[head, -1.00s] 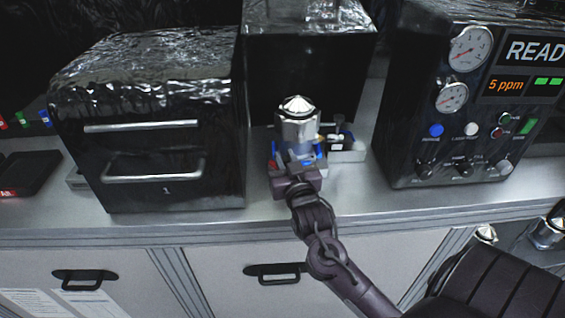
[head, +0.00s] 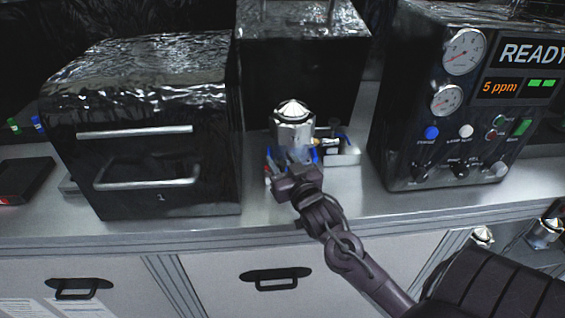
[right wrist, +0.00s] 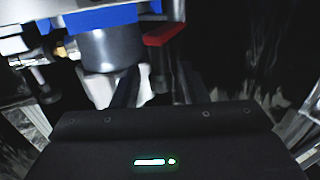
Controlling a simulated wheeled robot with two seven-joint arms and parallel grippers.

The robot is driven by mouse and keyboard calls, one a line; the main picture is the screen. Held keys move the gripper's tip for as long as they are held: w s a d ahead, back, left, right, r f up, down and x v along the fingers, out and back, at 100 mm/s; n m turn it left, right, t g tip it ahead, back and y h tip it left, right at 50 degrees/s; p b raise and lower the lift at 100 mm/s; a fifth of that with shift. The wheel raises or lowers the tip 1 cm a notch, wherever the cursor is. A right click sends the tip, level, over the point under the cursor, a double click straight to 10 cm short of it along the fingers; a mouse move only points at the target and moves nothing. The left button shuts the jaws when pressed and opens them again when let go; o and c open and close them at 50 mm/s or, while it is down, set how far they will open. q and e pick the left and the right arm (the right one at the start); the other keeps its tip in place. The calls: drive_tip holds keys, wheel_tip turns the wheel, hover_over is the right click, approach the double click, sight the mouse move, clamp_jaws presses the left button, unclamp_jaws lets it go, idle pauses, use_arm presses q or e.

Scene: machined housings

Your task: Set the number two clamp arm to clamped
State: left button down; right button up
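A silver housing with a pointed top (head: 293,128) stands upright on a fixture with blue parts (head: 318,155) on the bench. My right gripper (head: 288,165) is in front of the fixture, low at the housing's base, and hides part of it. In the right wrist view its two dark fingers (right wrist: 158,88) stand apart, with no object clearly held between them. A red bar (right wrist: 165,33) shows just beyond the right finger, beside a dark grey cylinder (right wrist: 111,50) under a blue part. I cannot read any clamp number or tell which arm is number two. My left gripper is out of view.
A black box marked 1 with handles (head: 150,135) stands left of the fixture, and another dark box (head: 300,75) behind it. A gauge panel reading READY (head: 450,100) stands to the right. The bench front edge (head: 400,222) runs below my arm.

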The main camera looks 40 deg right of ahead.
drive_tip(key=shift+s, duration=0.1)
drive_tip(key=b+v, duration=0.2)
drive_tip(key=v, duration=0.4)
drive_tip(key=shift+s+f, duration=0.15)
drive_tip(key=shift+s, duration=0.1)
drive_tip(key=shift+s+a+b, duration=0.15)
drive_tip(key=shift+s+b, duration=0.15)
drive_tip(key=shift+s, duration=0.2)
